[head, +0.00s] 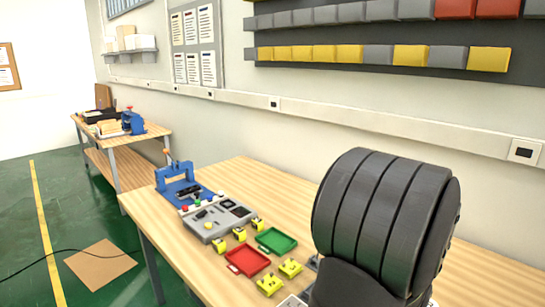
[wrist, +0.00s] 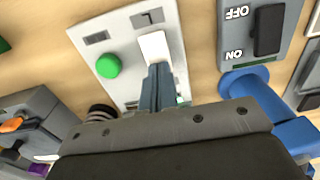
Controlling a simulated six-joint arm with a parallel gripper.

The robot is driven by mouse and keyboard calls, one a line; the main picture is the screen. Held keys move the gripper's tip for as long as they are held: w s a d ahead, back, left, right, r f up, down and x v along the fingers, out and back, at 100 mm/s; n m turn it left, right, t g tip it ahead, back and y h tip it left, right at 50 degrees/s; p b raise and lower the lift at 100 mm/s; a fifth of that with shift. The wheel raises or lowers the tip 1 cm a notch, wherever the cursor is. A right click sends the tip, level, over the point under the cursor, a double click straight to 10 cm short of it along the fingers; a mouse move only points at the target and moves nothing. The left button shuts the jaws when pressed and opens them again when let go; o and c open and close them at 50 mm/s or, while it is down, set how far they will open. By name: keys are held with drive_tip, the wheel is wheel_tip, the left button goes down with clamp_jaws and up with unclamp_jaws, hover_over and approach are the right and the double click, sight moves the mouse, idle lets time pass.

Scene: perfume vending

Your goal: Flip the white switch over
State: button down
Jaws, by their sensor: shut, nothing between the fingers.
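The white switch (wrist: 154,46) sits on a light grey panel (wrist: 125,75) in the wrist view, near the top middle. My gripper (wrist: 158,72) is shut and empty. Its fingertips are right at the near end of the switch and cover that end in the picture; I cannot tell whether they touch it. Which way the switch is tipped is not clear. In the head view my dark arm hides the gripper and I cannot make out the switch.
A green button (wrist: 109,65) is left of the switch on the same panel. A black ON/OFF switch (wrist: 268,30) is at right, with a blue part (wrist: 250,80) below it. The head view shows red (head: 248,261) and green (head: 277,241) trays on the wooden table (head: 283,184).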

drive_tip(key=shift+r, duration=3.35)
wheel_tip(320, 180, down, 7)
drive_tip(key=shift+r, duration=0.1)
drive_tip(key=shift+r, duration=0.1)
